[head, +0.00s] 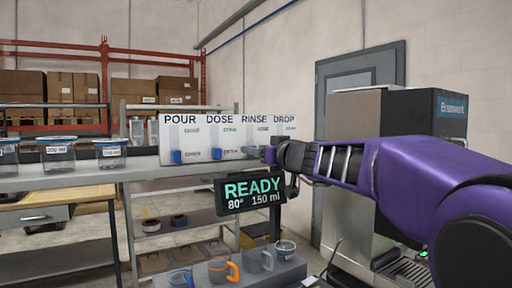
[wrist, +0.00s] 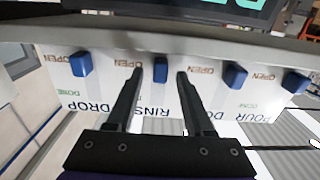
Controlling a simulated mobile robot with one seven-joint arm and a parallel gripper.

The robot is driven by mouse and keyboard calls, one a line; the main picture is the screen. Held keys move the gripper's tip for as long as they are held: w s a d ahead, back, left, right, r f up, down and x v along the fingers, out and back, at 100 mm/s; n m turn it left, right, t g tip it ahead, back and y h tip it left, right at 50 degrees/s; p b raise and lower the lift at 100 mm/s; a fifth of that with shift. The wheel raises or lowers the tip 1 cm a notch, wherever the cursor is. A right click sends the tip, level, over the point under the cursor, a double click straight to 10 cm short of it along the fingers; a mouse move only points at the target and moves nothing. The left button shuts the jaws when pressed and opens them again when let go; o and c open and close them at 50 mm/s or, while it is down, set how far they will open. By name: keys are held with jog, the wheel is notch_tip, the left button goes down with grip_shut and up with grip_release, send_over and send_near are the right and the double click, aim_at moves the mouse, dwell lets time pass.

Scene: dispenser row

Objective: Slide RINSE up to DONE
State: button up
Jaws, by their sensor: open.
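The white panel (head: 200,132) on the shelf edge carries the headings POUR, DOSE, RINSE and DROP, with DONE above OPEN in each column. In the wrist view the panel appears upside down. The blue RINSE slider (wrist: 161,69) is at its OPEN end. My gripper (wrist: 160,74) is open, with one finger on each side of this slider in the picture; I cannot tell whether they touch it. In the head view my gripper (head: 262,152) covers part of the RINSE and DROP columns.
The neighbouring blue sliders, DROP (wrist: 81,64), DOSE (wrist: 235,75) and POUR (wrist: 295,82), are at OPEN. A READY display (head: 253,192) hangs below the panel. Clear containers (head: 110,152) stand on the shelf at left; several mugs (head: 220,270) stand below.

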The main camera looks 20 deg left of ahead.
grip_shut()
dwell(0.3)
dwell(1.2)
